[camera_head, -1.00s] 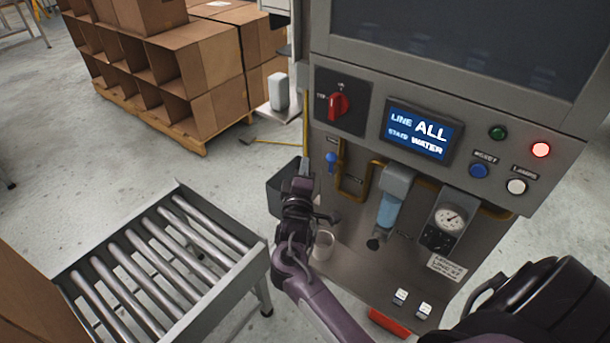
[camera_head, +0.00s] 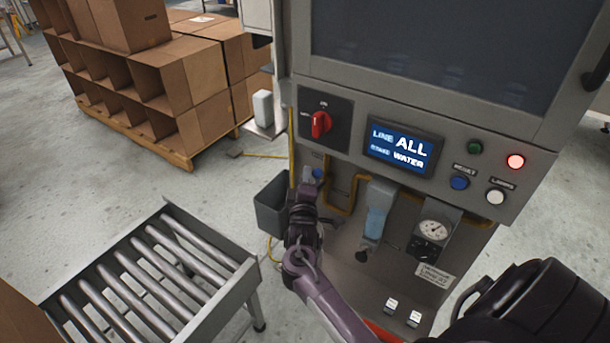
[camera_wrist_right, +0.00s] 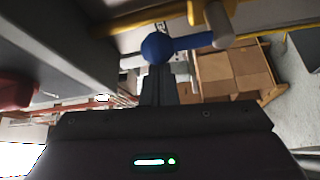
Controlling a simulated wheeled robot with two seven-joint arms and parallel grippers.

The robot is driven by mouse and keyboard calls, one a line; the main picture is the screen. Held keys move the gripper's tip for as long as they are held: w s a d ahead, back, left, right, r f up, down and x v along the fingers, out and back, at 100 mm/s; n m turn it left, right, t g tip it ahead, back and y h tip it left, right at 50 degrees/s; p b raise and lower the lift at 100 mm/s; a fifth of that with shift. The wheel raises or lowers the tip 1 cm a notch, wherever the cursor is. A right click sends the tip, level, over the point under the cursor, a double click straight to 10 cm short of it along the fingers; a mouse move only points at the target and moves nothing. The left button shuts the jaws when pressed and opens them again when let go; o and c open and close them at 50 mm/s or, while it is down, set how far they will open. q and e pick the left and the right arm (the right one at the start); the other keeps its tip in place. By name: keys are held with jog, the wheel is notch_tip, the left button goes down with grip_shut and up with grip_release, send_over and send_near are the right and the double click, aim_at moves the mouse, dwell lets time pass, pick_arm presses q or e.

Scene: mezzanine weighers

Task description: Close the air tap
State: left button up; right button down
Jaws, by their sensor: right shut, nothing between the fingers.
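The air tap has a blue handle (camera_head: 318,174) on a yellow pipe, at the left of the machine's lower panel. In the right wrist view its blue lever (camera_wrist_right: 190,43) lies roughly sideways, with a round blue knob at its left end, just beyond the fingertips. My right gripper (camera_head: 308,188) is right at the tap and partly covers it in the head view. In the right wrist view its fingers (camera_wrist_right: 158,85) are together with nothing between them, close to the knob. I cannot tell whether they touch it. My left gripper is not in view.
The machine panel carries a red switch (camera_head: 320,124), a lit screen (camera_head: 402,147), a blue filter bowl (camera_head: 375,222) and a gauge (camera_head: 433,231). A grey bin (camera_head: 270,212) stands beside the tap. A roller conveyor (camera_head: 240,282) is at lower left, with stacked cartons (camera_head: 205,75) behind.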

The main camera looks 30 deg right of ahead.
jog(key=shift+s+d+m+b, duration=0.1)
jog(key=shift+s+m+b, duration=0.1)
jog(key=shift+m+b, duration=0.15)
